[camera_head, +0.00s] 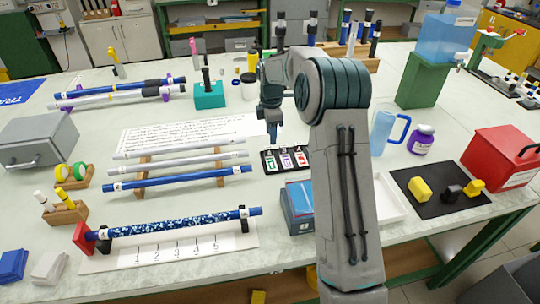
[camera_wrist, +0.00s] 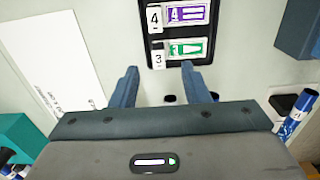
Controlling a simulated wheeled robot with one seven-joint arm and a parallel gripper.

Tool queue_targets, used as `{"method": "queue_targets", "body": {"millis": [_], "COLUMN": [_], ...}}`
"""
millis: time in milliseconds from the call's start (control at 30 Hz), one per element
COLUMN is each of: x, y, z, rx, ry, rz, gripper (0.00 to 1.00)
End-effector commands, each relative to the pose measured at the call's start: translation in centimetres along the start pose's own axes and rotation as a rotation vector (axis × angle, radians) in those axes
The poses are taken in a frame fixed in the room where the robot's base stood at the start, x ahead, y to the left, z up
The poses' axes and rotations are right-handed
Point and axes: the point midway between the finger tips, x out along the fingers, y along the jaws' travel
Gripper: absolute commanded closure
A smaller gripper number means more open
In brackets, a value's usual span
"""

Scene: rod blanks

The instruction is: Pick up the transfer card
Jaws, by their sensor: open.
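A black card holder (camera_head: 263,152) stands on the table in the middle of the head view. It bears a green-marked card (camera_head: 270,163), a purple-marked card (camera_head: 286,161) and a red-marked card (camera_head: 301,159). In the wrist view the purple card (camera_wrist: 187,14) lies beside a "4" label and the green card (camera_wrist: 187,49) beside a "3" label. I cannot tell which is the transfer card. My gripper (camera_head: 272,135) points down near the holder's left end. In the wrist view its fingers (camera_wrist: 159,70) are apart and empty, with tips near the green card.
A printed white sheet (camera_head: 180,134) lies left of the holder. A blue-grey box (camera_head: 297,222) stands in front of it, partly behind my arm. A rack with several rods (camera_head: 180,176) is at left. A purple-labelled jar (camera_head: 421,140) stands at right.

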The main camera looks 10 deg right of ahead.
Motion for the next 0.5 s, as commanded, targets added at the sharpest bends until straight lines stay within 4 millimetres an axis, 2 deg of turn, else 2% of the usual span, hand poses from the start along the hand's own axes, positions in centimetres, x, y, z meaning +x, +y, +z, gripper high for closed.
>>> {"method": "queue_targets", "body": {"millis": [167, 400, 500], "x": [1.4, 4.8, 5.3], "y": [0.1, 0.2, 0.3], "z": [-0.4, -0.8, -0.8], "rx": [-0.001, 0.001, 0.001], "ry": [0.0, -0.001, -0.001], "rz": [-0.001, -0.002, 0.002], "gripper": [0.58, 0.58, 0.58]}}
